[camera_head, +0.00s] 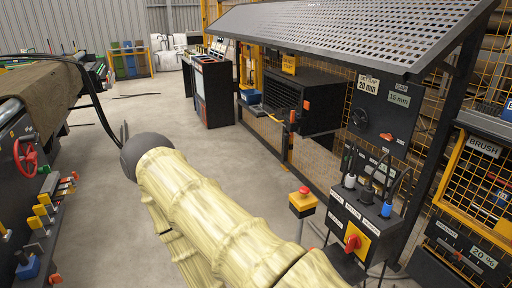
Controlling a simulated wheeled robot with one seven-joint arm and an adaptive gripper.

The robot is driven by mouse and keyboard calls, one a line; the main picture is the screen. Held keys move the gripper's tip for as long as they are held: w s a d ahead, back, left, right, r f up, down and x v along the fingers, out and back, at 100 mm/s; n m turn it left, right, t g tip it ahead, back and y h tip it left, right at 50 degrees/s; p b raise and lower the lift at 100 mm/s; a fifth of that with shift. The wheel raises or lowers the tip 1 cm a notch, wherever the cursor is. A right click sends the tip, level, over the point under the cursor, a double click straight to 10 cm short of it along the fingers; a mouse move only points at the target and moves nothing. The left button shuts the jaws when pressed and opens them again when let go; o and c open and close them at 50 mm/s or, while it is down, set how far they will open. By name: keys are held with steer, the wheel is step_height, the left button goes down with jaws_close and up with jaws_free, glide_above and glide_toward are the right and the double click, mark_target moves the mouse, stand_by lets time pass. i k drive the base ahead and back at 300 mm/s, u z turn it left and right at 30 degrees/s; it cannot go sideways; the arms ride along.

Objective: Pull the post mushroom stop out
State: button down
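The post mushroom stop is a red button (304,189) on a small yellow box (302,204) on a thin grey post, right of centre. Whether the button is pressed in or out is too small to tell. My arm, in a pale yellow wrapped sleeve, crosses the lower middle and ends at a dark rounded joint left of the post. My gripper does not show clearly; it is hidden beyond that joint. The arm is apart from the button in the picture, and the lower post is partly covered by the sleeve.
A black control box (356,222) with a red rotary switch (353,243) and plugged cables stands just right of the post. A perforated canopy (350,30) overhangs a yellow mesh fence. A machine with a brown roll (45,88) stands left. Concrete floor (245,165) is clear between.

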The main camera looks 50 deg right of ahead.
mark_target(305, 190)
steer(key=z, duration=1.65)
